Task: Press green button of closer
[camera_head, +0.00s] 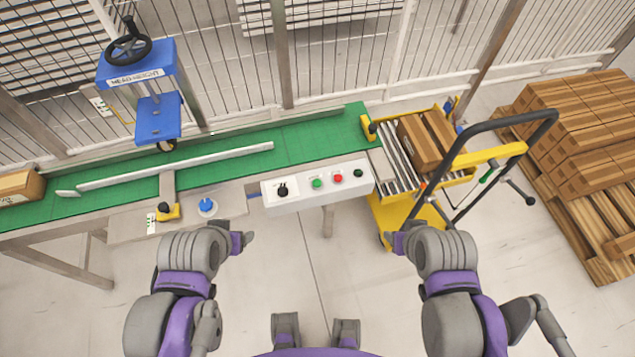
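A white control box (301,200) is on the front side of the conveyor, right of centre. On its face are a green button (317,183), a red button (338,179) to its right, a small dark button (358,173) at the right end, and a black knob (283,191) at the left. My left gripper (247,239) is below and left of the box, apart from it. My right gripper (391,240) is below and right of the box, by the yellow cart. Both look empty; their fingers are too small to tell open from shut.
The green conveyor (310,138) carries a cardboard box (20,187) at the far left. A blue machine head (158,118) with a black handwheel (128,48) stands over it. A blue knob (207,205) is left of the control box. A yellow cart (408,213) holds boxes; a loaded pallet (600,240) is right.

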